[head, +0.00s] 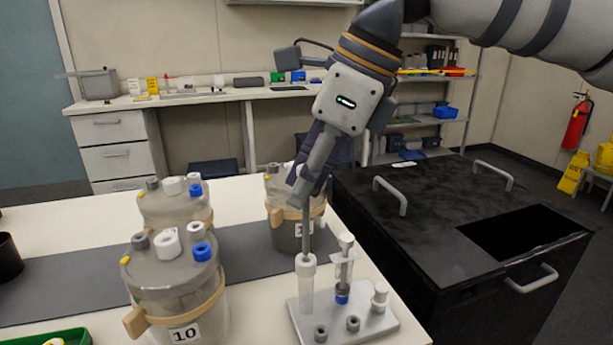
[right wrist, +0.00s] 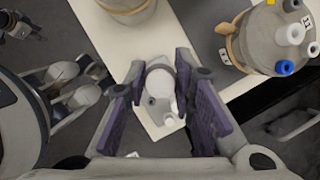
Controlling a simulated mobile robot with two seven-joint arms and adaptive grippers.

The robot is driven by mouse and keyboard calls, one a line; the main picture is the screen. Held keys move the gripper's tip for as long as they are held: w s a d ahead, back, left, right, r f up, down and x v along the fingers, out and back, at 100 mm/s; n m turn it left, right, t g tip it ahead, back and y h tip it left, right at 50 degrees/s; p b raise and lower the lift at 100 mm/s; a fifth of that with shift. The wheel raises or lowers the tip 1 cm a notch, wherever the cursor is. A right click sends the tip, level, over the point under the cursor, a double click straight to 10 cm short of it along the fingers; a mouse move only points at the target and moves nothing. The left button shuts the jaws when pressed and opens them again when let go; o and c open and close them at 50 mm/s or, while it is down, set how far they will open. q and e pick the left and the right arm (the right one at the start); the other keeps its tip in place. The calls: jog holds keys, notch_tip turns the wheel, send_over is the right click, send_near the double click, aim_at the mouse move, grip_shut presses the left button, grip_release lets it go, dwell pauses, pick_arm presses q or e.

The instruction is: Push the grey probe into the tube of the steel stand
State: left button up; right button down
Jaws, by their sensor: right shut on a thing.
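My right gripper (head: 302,192) is shut on the grey probe (head: 306,238) and points down above the steel stand (head: 378,325). The probe's thin shaft hangs nearly upright below the fingers. Its lower end meets the white mouth of the clear tube (head: 306,290) at the stand's left; I cannot tell how deep it reaches. In the right wrist view, the probe's pale top (right wrist: 160,82) lies between the purple finger pads, with the stand (right wrist: 165,121) partly hidden below. My left gripper cannot be made out.
A second holder (head: 344,270) and a white-topped post (head: 380,296) stand on the same base. Bioreactor 10 (head: 175,285) is to the left, with other vessels (head: 175,208) (head: 285,235) behind. A black cabinet (head: 430,225) with an opening and handles stands right.

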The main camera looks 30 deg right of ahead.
aim_at(307, 255)
jog(key=shift+f, duration=4.4)
dwell(3.6)
